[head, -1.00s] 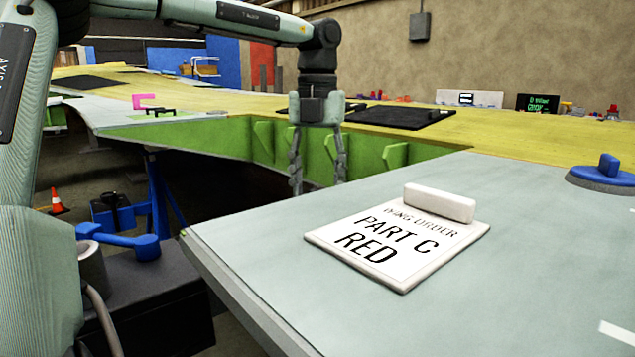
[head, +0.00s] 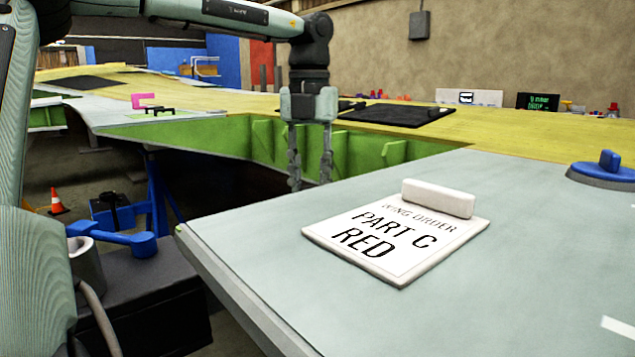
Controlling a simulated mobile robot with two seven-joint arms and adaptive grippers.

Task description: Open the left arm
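My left arm comes in from the left and reaches across the top of the head view. Its gripper (head: 310,177) hangs pointing down, with two grey fingers apart and nothing between them. It shows in front of the green ribbed edge (head: 225,140) of the wing jig, beyond the near grey panel (head: 520,260). Its distance from the green edge cannot be told. My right gripper is not in view.
A blue-handled disc (head: 605,172) sits at the right. A black mat (head: 398,115) lies on the yellow surface.

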